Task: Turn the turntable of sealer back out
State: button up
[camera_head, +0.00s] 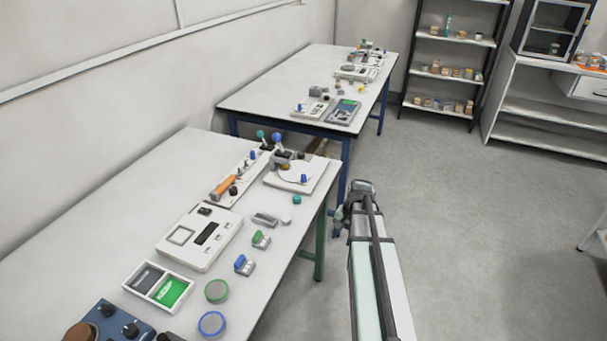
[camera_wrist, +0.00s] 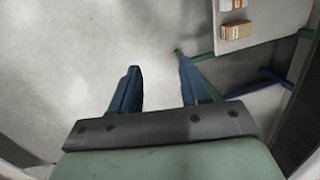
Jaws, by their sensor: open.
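The sealer (camera_head: 312,184) stands at the far right corner of the near table, with a white base and a dark upright part topped by a blue ball knob. The sealer is not clearly seen in the wrist view.
The near table (camera_head: 90,235) holds a white instrument (camera_head: 199,238), a green and grey tray (camera_head: 159,285) and several small items. A second table (camera_head: 270,92) stands behind. A green table leg (camera_head: 320,245) is close to my gripper. The floor (camera_head: 480,220) to the right is clear.

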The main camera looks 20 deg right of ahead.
jog(key=w+d+r, duration=0.2)
jog(key=w+r, duration=0.2)
jog(key=r, duration=0.2)
notch_tip(320, 180, up, 23)
jog(key=n+h, duration=0.2)
jog(key=n, duration=0.2)
send_over(303, 175)
jog(key=shift+g, duration=0.4)
notch_tip(303, 175, down, 14)
jog(key=shift+d+r, duration=0.1)
grip_shut()
